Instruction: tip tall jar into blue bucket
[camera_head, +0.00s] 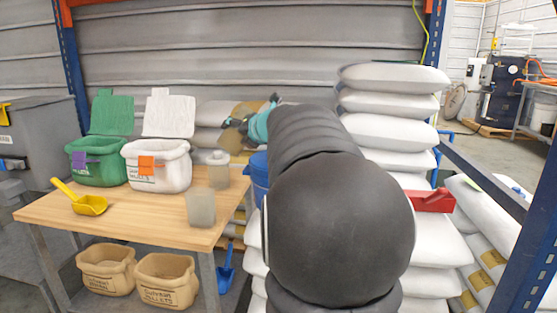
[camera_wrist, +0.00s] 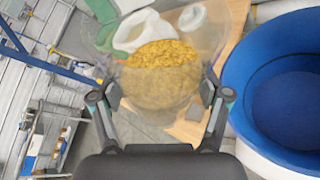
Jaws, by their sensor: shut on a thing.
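My gripper (camera_wrist: 159,93) is shut on a clear tall jar (camera_wrist: 163,72) partly filled with yellow-gold pellets; its fingers press on both sides in the wrist view. The blue bucket (camera_wrist: 240,62) is at the right of the wrist view, beside the jar and apart from it in the picture; its visible inside is blue, with no pellets to be seen. In the head view the bucket (camera_head: 260,172) shows only as a strip behind my dark arm. My gripper there is mostly hidden, with teal parts (camera_head: 262,122) showing beyond the arm.
A wooden table (camera_head: 140,212) at left holds a green bin (camera_head: 96,165), a white bin (camera_head: 160,170), a yellow scoop (camera_head: 88,204) and two translucent containers (camera_head: 201,207). Stacked white sacks (camera_head: 393,103) stand at right, with a red scoop (camera_head: 432,200). A blue scoop (camera_head: 226,270) hangs by the table.

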